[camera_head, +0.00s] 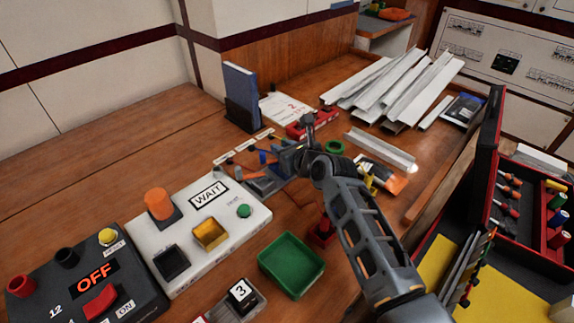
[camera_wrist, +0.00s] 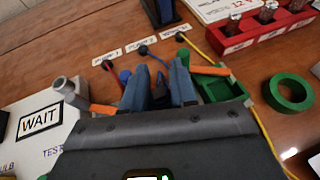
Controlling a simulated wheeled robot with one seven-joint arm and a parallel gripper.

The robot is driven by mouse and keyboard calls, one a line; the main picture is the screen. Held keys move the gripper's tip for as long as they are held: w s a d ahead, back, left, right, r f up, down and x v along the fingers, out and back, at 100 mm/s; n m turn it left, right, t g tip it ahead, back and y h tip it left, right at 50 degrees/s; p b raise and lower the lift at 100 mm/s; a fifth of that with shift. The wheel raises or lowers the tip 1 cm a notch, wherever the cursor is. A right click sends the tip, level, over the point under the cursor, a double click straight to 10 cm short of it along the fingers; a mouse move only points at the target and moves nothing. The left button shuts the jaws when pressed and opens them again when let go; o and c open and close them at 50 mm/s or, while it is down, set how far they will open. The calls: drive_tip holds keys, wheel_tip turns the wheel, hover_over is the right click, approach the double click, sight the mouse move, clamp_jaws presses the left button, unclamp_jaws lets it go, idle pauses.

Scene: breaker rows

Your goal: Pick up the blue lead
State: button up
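In the head view a small blue piece (camera_head: 262,157) shows beside my gripper (camera_head: 266,172). In the wrist view my gripper (camera_wrist: 161,70) has its two blue-grey fingers apart, low over the table. A dark shape shows between them; I cannot tell whether they touch the lead.
A red wire (camera_wrist: 115,80) and a yellow wire (camera_wrist: 200,52) run on either side. A green tray (camera_wrist: 220,90) and green ring (camera_wrist: 289,92) lie right. The white WAIT panel (camera_head: 190,275), blue book (camera_head: 241,88) and metal strips (camera_head: 395,85) stand around my arm.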

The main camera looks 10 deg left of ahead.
clamp_jaws()
